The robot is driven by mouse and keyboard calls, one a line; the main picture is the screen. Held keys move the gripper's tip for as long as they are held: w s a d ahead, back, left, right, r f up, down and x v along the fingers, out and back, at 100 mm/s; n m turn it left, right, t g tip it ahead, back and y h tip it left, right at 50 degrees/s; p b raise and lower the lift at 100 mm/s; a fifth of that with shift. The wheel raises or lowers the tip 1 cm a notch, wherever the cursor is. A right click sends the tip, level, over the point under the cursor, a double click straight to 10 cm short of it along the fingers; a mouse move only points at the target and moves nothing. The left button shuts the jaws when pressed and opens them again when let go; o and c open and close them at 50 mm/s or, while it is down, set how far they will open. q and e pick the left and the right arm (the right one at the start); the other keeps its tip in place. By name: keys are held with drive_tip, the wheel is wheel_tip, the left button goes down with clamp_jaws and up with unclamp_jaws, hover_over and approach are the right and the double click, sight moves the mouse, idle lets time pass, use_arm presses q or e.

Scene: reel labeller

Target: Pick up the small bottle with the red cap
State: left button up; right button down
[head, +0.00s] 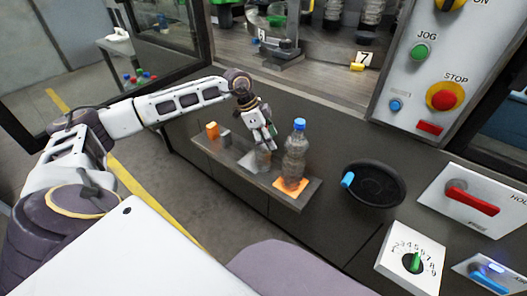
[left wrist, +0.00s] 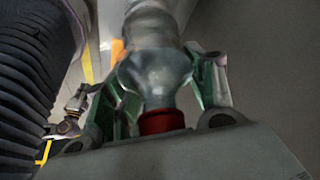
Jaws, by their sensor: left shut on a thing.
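The small bottle with the red cap shows in the left wrist view as a clear grey body (left wrist: 155,72) with its red cap (left wrist: 161,122) close to the camera. My left gripper (head: 268,140) reaches down over the shelf in the head view and is shut on this bottle. Its green-lined fingers lie on both sides of the bottle in the left wrist view. In the head view the small bottle (head: 262,160) is partly hidden by the gripper, and its cap is hidden there. I cannot tell whether its base touches the shelf. My right gripper is not in view.

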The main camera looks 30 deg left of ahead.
use_arm(q)
clamp_jaws()
drive_tip(key=shift+r, duration=0.1)
